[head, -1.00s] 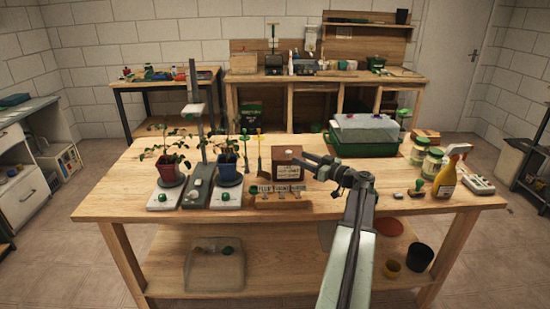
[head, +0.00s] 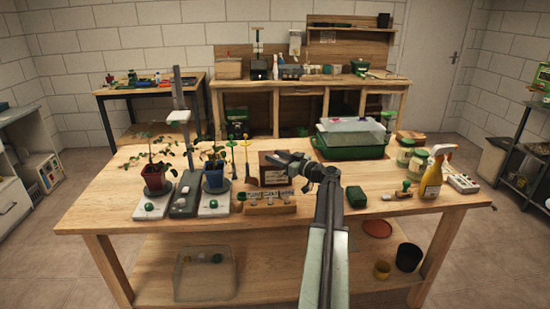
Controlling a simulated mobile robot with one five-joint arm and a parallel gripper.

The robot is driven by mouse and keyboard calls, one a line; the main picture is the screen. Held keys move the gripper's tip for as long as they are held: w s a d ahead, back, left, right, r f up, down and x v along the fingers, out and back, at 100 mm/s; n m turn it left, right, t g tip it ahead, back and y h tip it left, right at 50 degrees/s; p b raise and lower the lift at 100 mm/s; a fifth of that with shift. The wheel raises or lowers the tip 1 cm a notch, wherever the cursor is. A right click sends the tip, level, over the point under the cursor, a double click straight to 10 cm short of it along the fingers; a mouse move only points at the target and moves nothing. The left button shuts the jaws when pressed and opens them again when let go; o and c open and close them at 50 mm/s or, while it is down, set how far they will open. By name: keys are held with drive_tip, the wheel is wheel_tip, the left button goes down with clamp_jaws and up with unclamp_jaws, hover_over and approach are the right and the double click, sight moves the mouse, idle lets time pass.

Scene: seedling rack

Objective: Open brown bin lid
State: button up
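A small brown box with a pale label (head: 272,168), which seems to be the brown bin, stands on the wooden workbench behind a small rack of labels. Its top looks closed, though the lid's edge is too small to make out. My gripper (head: 288,164) is at the box's right side and overlaps it in the head view. Its dark fingers look apart, with nothing seen between them. I cannot tell whether a finger touches the box.
Potted plants on white scales (head: 156,178) stand left of the box. A wooden label rack (head: 268,206) is in front. A green propagator tray (head: 352,140) is behind right. Jars and a yellow spray bottle (head: 432,178) are at right. The bench front is mostly clear.

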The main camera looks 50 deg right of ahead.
clamp_jaws()
idle(1.2)
